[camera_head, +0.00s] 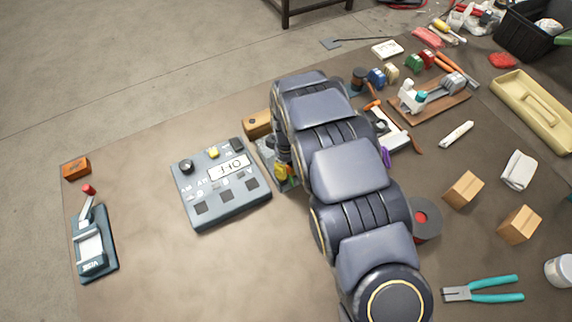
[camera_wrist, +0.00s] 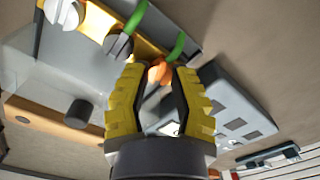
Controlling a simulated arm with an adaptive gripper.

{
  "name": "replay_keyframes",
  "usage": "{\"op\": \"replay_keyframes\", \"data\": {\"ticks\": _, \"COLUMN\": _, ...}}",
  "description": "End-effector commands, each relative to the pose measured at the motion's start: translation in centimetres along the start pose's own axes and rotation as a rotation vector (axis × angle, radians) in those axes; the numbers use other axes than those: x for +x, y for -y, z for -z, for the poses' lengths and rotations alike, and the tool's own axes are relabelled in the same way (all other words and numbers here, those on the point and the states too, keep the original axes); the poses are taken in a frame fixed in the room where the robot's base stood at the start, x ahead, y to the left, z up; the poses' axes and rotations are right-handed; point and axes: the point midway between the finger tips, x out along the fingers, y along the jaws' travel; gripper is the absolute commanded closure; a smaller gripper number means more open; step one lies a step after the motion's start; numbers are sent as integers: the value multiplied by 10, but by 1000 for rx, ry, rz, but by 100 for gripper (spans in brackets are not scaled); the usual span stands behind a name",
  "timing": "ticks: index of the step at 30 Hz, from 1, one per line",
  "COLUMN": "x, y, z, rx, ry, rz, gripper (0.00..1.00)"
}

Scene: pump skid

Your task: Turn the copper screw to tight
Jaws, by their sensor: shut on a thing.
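In the wrist view the copper screw (camera_wrist: 160,72) has an orange slotted head and sits between the fingertips of my gripper (camera_wrist: 158,82). The yellow ribbed jaws are shut on it from both sides. A dark grey screw (camera_wrist: 118,45) and a pale silver screw (camera_wrist: 64,12) stand in a row to its left. Green wires (camera_wrist: 177,47) run behind the row. The grey housing (camera_wrist: 70,62) bears a black knob (camera_wrist: 78,113). In the head view my gripper (camera_head: 286,174) is over this unit, and my arm hides most of it, including the copper screw.
A grey panel box with a display (camera_head: 228,208) stands close to the left of my gripper. A wooden block (camera_head: 256,124) is behind the unit. A toggle clamp (camera_head: 92,252) lies far left. Pliers (camera_head: 484,290) and cardboard boxes (camera_head: 463,190) lie right.

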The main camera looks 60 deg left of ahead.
Motion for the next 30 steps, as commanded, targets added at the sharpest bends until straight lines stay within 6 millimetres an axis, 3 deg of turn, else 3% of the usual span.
{"op": "replay_keyframes", "data": {"ticks": 20, "x": 1, "y": 1, "z": 0, "rx": 68, "ry": 0, "rz": 2, "gripper": 100}}
{"op": "replay_keyframes", "data": {"ticks": 21, "x": 1, "y": 1, "z": 0, "rx": 68, "ry": 0, "rz": 1, "gripper": 63}}
{"op": "replay_keyframes", "data": {"ticks": 30, "x": 1, "y": 0, "z": 0, "rx": 67, "ry": 0, "rz": 1, "gripper": 61}}
